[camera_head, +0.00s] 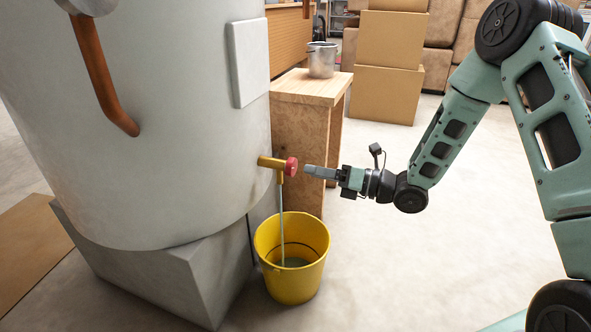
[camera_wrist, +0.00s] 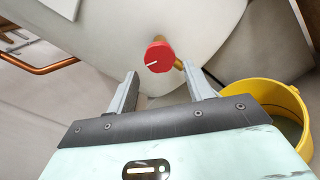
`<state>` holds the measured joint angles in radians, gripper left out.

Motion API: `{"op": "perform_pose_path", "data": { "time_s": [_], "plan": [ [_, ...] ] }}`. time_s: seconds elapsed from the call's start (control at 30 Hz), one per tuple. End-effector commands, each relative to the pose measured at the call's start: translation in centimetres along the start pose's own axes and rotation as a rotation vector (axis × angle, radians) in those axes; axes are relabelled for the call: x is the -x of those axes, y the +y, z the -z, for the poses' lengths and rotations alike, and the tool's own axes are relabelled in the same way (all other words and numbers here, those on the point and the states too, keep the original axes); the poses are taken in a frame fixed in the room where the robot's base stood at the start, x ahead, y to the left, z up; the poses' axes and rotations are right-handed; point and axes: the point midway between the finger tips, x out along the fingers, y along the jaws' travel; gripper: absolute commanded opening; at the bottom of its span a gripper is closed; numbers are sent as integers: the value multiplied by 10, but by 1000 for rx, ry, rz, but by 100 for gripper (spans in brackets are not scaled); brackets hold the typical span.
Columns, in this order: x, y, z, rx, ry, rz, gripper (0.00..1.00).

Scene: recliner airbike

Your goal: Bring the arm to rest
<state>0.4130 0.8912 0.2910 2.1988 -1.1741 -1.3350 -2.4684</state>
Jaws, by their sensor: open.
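My gripper (camera_head: 321,172) points left toward a red valve knob (camera_head: 291,167) on a brass tap (camera_head: 268,162), with a gap between the fingertips and the knob. In the wrist view my gripper's two fingers (camera_wrist: 160,90) are spread apart with nothing between them. The red knob (camera_wrist: 159,57) with a white line lies just beyond them. A thin stream of liquid (camera_head: 281,215) runs from the tap down into a yellow bucket (camera_head: 309,285).
The large grey tank (camera_head: 160,150) stands on a block base (camera_head: 160,275) at left. A wooden stand (camera_head: 305,88) holds a metal pot (camera_head: 322,60) behind the tap. Cardboard boxes (camera_head: 388,95) are stacked at the back. The floor (camera_head: 430,250) right of the bucket is clear.

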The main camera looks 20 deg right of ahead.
Motion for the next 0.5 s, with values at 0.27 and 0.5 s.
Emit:
{"op": "perform_pose_path", "data": {
  "time_s": [0.27, 0.5],
  "plan": [
    [4, 0, 0, -1, 0, -1, 52],
    [-12, 14, -4, -110, 65, 75, 52]
  ]
}}
